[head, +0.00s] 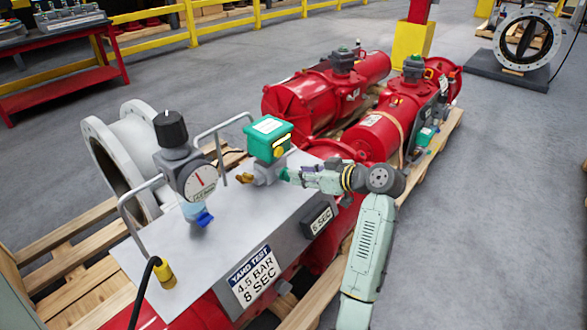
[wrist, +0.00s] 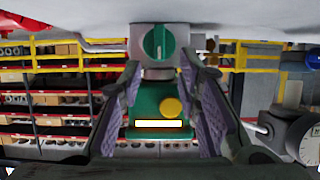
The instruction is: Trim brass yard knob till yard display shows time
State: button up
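A round brass-yellow knob (head: 279,152) sits on the side of a green box (head: 268,136) on a grey valve body on the panel. It also shows in the wrist view (wrist: 170,107). A dark yard display (head: 318,221) on the panel's right edge shows a single digit and "SEC"; the digit looks like 6 but is small. My gripper (head: 289,174) is close to the valve body, below the knob. In the wrist view my gripper (wrist: 158,75) has its fingers spread, with the green box between them. A green dial (wrist: 158,42) lies just beyond the fingertips. I see no contact.
A sign (head: 255,280) reads "YARD TEST 4.5 BAR 8 SEC". A pressure gauge (head: 200,182) with a black knob (head: 170,128) stands left on the panel, with metal handles around. Brass fitting (head: 245,178) is beside the valve.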

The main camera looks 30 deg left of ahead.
aim_at(287, 175)
jog(key=shift+p+x, duration=0.3)
jog(key=shift+x, duration=1.65)
jog(key=shift+c, duration=0.3)
grip_shut()
